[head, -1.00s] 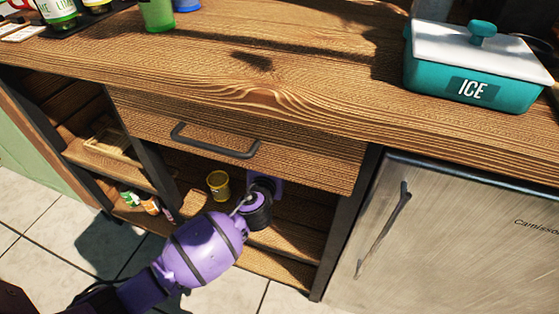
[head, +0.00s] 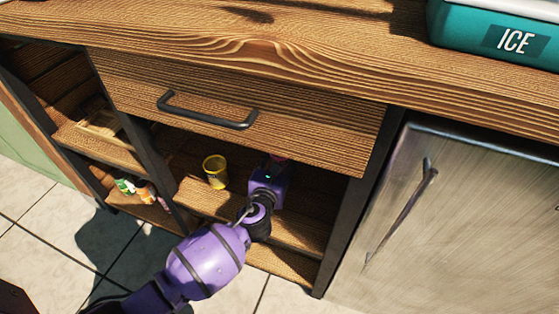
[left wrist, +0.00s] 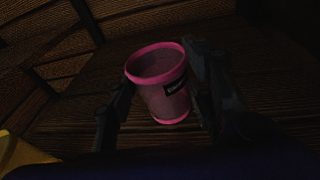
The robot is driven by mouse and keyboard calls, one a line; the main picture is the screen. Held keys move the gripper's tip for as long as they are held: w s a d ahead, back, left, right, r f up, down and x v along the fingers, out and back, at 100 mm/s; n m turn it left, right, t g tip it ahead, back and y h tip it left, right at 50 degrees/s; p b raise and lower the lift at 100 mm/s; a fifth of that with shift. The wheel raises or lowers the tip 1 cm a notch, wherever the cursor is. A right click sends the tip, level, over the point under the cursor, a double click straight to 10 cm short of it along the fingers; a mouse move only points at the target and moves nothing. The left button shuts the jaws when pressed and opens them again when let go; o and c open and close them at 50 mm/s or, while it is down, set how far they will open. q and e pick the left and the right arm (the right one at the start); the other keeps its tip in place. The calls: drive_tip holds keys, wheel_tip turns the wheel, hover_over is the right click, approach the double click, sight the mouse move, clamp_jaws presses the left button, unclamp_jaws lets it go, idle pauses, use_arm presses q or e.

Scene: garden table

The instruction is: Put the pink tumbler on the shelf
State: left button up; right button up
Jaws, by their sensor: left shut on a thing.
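The pink tumbler (left wrist: 160,88) is upright between the two fingers of my left gripper (left wrist: 160,100) in the left wrist view, with a dark label on its side. My left gripper is shut on it. In the head view, my left gripper (head: 274,168) reaches into the open shelf (head: 205,200) under the drawer. I cannot tell whether the tumbler's base touches the shelf board. My right gripper is in neither view.
A yellow cup (head: 215,171) stands on the shelf left of my gripper. The drawer with a dark handle (head: 207,110) hangs above. A metal fridge door (head: 440,220) is at right. Small bottles (head: 140,188) stand in the left compartment. A teal ice box (head: 500,35) is on the counter.

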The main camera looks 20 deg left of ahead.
use_arm(q)
drive_tip(key=shift+f, duration=0.2)
drive_tip(key=o, duration=1.3)
drive_tip(key=shift+r, duration=0.3)
drive_tip(key=p+v, duration=0.3)
drive_tip(key=v, duration=0.7)
drive_tip(key=shift+s+r, duration=0.1)
drive_tip(key=shift+s, duration=0.3)
drive_tip(key=shift+s+d+p, duration=0.1)
drive_tip(key=shift+s+p, duration=0.25)
drive_tip(key=shift+s, duration=0.25)
